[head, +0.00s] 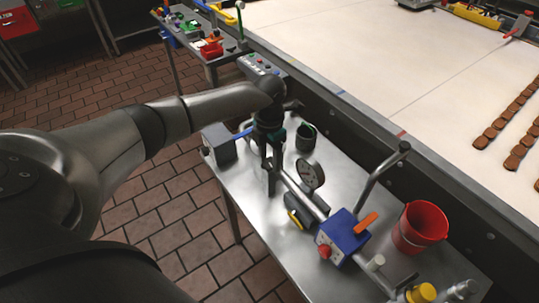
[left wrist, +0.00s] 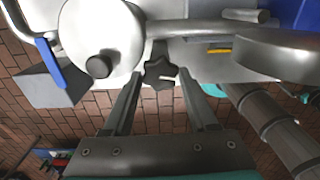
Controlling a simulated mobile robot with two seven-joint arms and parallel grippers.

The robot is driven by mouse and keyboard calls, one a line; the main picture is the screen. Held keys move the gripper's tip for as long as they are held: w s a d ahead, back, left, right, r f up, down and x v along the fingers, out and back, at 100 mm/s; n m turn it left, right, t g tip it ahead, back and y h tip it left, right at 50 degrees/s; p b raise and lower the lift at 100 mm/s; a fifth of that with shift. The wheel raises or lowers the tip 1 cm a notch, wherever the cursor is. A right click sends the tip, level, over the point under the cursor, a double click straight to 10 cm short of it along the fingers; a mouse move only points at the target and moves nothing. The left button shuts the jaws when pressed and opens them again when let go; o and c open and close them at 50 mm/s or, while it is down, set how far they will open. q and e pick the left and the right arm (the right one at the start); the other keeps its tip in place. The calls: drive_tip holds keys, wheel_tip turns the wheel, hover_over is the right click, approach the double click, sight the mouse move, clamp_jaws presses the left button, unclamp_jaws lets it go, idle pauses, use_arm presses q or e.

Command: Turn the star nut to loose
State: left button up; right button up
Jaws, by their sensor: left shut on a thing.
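The star nut (left wrist: 160,73) is a small dark star-shaped knob with a pale mark, below the pipe in the left wrist view. The two fingers of my left gripper (left wrist: 160,80) stand on either side of it, and the gripper is shut on it. In the head view my left gripper (head: 268,175) points down at the pipe assembly on the steel table. I cannot make out the star nut there, behind the gripper. A dial gauge (head: 311,175) stands on the pipe just right of the gripper. My right gripper is not in view.
The steel table (head: 262,226) also holds a grey box (head: 218,146) with a blue lever, a dark cup (head: 306,138), a blue valve block (head: 343,232) with an orange handle, and a red bucket (head: 419,228). A conveyor (head: 330,45) runs behind the table.

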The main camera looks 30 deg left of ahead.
sight(269, 162)
use_arm(q)
drive_tip(key=n+p, duration=0.1)
drive_tip(key=n, duration=0.3)
drive_tip(key=shift+r+n, duration=0.1)
drive_tip(key=shift+n, duration=0.2)
drive_tip(key=n+p, duration=0.2)
drive_tip(key=n, duration=0.2)
drive_tip(key=shift+n, duration=0.3)
drive_tip(key=n+p, duration=0.2)
drive_tip(key=n, duration=0.2)
drive_tip(key=shift+a+n+p, duration=0.1)
drive_tip(key=shift+n+p, duration=1)
drive_tip(key=shift+n, duration=1.2)
drive_tip(key=o, duration=1.4)
drive_tip(key=shift+c, duration=0.2)
wheel_tip(269, 162, up, 15)
